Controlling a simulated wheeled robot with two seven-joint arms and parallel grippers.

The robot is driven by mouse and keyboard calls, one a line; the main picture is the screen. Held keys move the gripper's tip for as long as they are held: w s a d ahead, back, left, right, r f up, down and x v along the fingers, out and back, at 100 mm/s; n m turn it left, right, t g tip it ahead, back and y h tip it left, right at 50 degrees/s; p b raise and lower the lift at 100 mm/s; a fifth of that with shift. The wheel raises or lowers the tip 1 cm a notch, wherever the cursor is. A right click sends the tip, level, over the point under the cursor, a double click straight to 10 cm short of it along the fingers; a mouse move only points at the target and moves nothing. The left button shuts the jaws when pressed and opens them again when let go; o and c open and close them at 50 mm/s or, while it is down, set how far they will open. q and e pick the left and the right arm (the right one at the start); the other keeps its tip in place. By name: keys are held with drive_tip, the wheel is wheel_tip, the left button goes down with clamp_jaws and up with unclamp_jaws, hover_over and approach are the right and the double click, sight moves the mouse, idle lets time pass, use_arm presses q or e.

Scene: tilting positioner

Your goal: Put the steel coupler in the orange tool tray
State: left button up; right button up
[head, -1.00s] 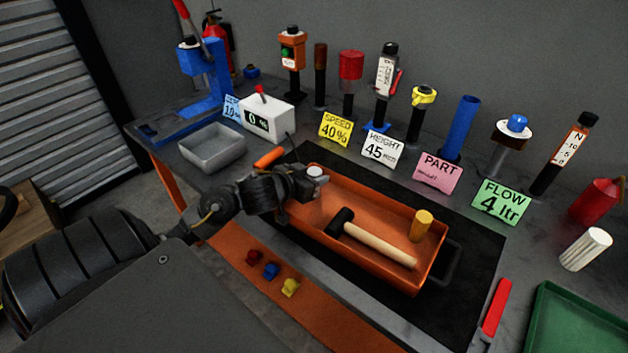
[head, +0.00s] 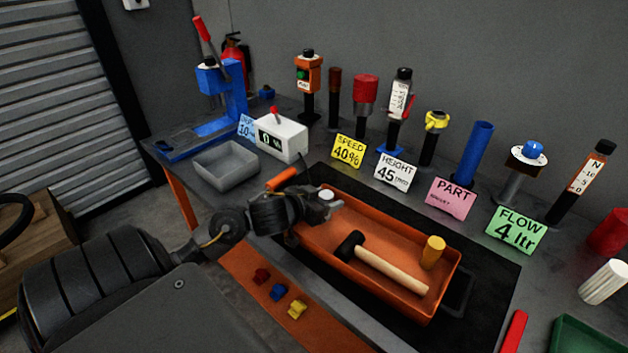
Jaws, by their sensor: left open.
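The orange tool tray (head: 395,235) lies on a black mat on the bench. A hammer (head: 385,265) with a black head and pale wooden handle lies in it, and a yellow-orange cylinder (head: 433,252) stands near its right end. A small pale silver cylinder, which looks like the steel coupler (head: 326,194), shows at the tray's left end, right behind my left gripper. My left gripper (head: 335,207) is open over that end, its jaws close to the coupler. I cannot tell whether they touch it or what it rests on. My right gripper is not in view.
A grey bin (head: 226,167) and a white display box (head: 282,138) stand left of the tray. Several tools on posts with label cards line the back. An orange-handled tool (head: 282,179) lies behind my left wrist. A green tray (head: 588,336) is at lower right.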

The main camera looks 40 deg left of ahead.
use_arm(q)
drive_tip(key=p+v, duration=0.3)
drive_tip(key=v, duration=0.8)
drive_tip(key=shift+s+r, duration=0.2)
drive_tip(key=shift+s, duration=0.15)
drive_tip(key=shift+f, duration=0.1)
